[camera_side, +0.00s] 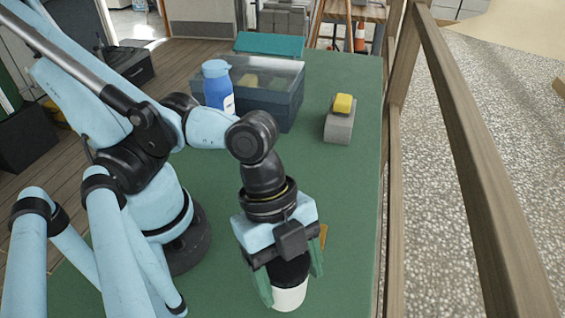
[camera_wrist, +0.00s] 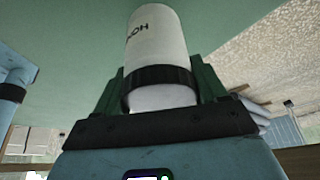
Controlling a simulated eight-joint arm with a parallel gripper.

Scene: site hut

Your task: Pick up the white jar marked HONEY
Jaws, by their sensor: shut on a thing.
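The white jar (camera_side: 290,298) is at the front of the green table in the side view, below my gripper (camera_side: 292,284). In the wrist view the jar (camera_wrist: 157,40) shows part of a dark word, with HON readable, and a dark band around it. The green fingers of my gripper (camera_wrist: 158,80) stand on both sides of the jar and are shut on it. I cannot tell whether the jar's base touches the table.
A yellow block (camera_side: 343,103) sits on a grey block (camera_side: 339,125) at the back right. A wooden rail (camera_side: 470,150) runs along the right.

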